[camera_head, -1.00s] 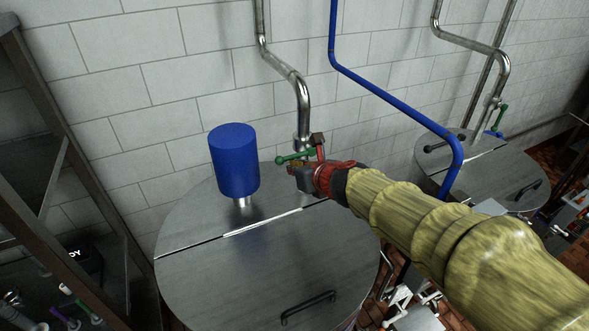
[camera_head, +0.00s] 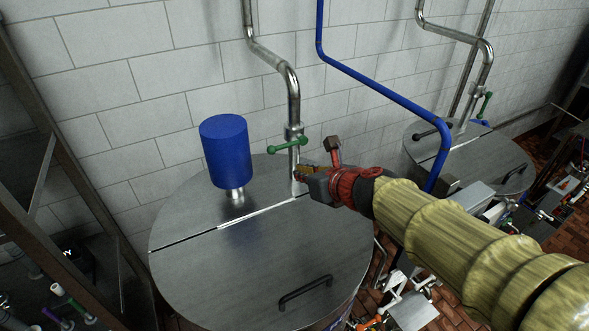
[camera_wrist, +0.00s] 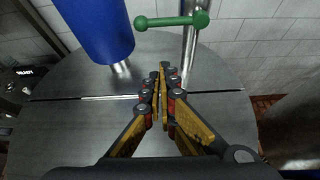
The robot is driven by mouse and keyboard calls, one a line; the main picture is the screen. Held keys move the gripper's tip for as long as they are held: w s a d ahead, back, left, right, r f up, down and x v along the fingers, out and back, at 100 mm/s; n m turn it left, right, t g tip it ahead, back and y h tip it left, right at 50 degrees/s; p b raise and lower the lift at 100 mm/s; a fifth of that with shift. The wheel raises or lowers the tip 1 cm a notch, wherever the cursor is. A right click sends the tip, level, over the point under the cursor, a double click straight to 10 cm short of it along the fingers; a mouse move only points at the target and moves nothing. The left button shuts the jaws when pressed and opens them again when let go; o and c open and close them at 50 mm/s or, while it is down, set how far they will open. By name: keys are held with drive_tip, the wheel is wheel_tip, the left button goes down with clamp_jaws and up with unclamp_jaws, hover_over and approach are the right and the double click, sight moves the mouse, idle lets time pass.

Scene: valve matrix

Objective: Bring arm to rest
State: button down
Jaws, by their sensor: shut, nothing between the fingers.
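My gripper (camera_head: 304,173) is at the end of my yellow-sleeved arm, over the right side of a round metal tank lid (camera_head: 205,265). In the wrist view its yellow and black fingers (camera_wrist: 160,85) are together with nothing between them. A green valve handle (camera_head: 287,144) sits on the steel pipe (camera_head: 292,95) behind and above the fingertips. The handle also shows in the wrist view (camera_wrist: 172,21), beyond the fingers. I see a gap between the fingers and the handle there.
A blue cylinder (camera_head: 225,150) stands on the lid, left of my gripper. A blue pipe (camera_head: 385,92) runs down the tiled wall at the right. A second tank (camera_head: 480,170) is at the right. A dark metal rack (camera_head: 60,160) stands at the left.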

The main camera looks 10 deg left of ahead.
drive_tip(key=s+d+f+n+g+h+b, duration=0.1)
drive_tip(key=s+d+f+n+h+b, duration=0.2)
drive_tip(key=s+d+n, duration=1)
drive_tip(key=s+d+f+n+g+h+b, duration=0.2)
drive_tip(key=s+d+f+n+h+b, duration=0.2)
drive_tip(key=s+d+f+n, duration=0.4)
drive_tip(key=s+d+n, duration=0.5)
drive_tip(key=n, duration=0.2)
drive_tip(key=shift+d+n+g, duration=0.3)
drive_tip(key=shift+n, duration=0.1)
drive_tip(key=shift+s, duration=0.1)
